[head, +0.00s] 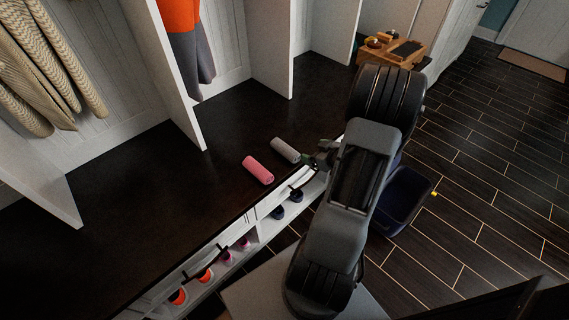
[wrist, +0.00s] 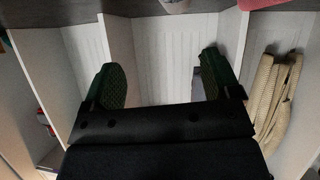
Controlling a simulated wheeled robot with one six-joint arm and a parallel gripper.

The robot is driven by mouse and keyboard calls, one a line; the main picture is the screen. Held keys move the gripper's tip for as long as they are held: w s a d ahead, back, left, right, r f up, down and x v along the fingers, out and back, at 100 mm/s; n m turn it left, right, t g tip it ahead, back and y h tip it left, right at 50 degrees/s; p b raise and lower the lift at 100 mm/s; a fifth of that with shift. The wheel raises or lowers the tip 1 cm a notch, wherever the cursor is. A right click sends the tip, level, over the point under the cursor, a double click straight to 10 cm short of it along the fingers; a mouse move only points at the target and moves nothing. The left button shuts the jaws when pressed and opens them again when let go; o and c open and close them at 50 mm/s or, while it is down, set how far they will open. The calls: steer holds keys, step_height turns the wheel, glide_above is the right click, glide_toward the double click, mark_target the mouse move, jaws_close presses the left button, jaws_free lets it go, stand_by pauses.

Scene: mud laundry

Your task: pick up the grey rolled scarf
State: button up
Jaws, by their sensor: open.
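The grey rolled scarf (head: 285,150) lies on the dark bench top near its front edge in the head view. My gripper (head: 317,158) is just to the right of it, partly hidden by my own arm. In the wrist view my gripper (wrist: 160,75) is open, its two green finger pads apart with nothing between them. A pale grey piece at the top edge of the wrist view, probably the scarf (wrist: 175,5), is cut off by the frame and lies beyond the fingertips. Whether a finger touches the scarf cannot be told.
A pink roll (head: 258,169) lies left of the scarf, close by. The bench (head: 130,200) is clear further left. Shoe cubbies (head: 235,258) are below its front edge. A dark bin (head: 403,200) stands on the floor at right. A wooden tray (head: 392,50) sits further back.

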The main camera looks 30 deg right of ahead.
steer(key=t+y+b, duration=0.1)
steer(key=y+b, duration=0.1)
glide_toward(295, 155)
steer(key=b+x, duration=0.1)
steer(key=x, duration=0.5)
steer(key=shift+f, duration=0.2)
steer(key=shift+b+x, duration=1.35)
steer(key=shift+x, duration=2.05)
steer(key=shift+w+r, duration=0.1)
steer(key=shift+r, duration=0.1)
steer(key=c, duration=1.1)
steer(key=shift+o, duration=0.2)
steer(key=shift+d, duration=0.1)
